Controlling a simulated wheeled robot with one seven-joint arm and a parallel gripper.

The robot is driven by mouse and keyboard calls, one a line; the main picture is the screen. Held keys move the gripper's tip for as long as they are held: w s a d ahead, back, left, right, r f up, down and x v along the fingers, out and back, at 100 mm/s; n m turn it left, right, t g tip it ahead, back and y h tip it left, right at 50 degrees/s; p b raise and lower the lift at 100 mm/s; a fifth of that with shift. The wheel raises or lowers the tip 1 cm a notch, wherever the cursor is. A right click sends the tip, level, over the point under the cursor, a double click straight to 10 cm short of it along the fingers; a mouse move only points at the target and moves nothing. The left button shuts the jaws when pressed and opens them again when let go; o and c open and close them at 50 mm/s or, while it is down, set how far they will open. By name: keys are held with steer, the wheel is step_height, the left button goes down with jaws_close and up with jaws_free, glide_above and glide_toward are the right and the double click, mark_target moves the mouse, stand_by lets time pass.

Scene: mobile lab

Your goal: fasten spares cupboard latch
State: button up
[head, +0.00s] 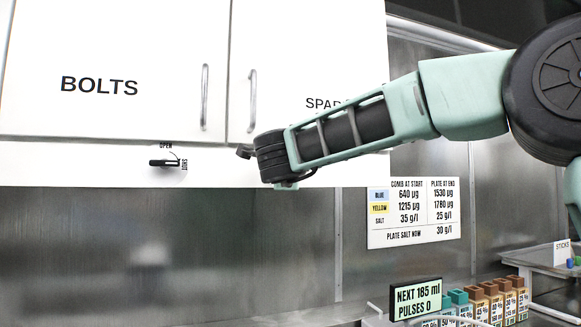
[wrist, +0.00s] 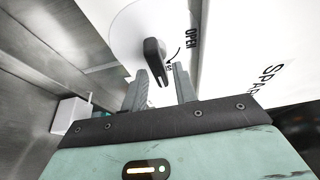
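The spares cupboard door (head: 310,60) is the right-hand white door, flush with its neighbour and apparently closed; my arm covers part of its "SPARES" lettering. Its latch, a dark elongated knob (wrist: 153,55) on a round white plate (wrist: 125,35), shows in the wrist view. The knob lies roughly level, its end beside the partly covered "SHUT" mark and away from "OPEN". My gripper (wrist: 160,80) is open, its two fingers either side of the knob's end, with a gap visible; contact cannot be told. In the head view my gripper (head: 245,152) hides the latch.
The bolts cupboard (head: 100,50) is at left, with its own latch (head: 164,163) level, towards "SHUT". Door handles (head: 204,97) stick out above. A paper chart (head: 413,212) hangs on the wall, and a display (head: 416,298) with colored bottles stands below right.

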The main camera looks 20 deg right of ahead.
steer(key=shift+s, duration=0.1)
steer(key=b+v, duration=0.4)
steer(key=v, duration=1.3)
steer(key=shift+s+a, duration=0.1)
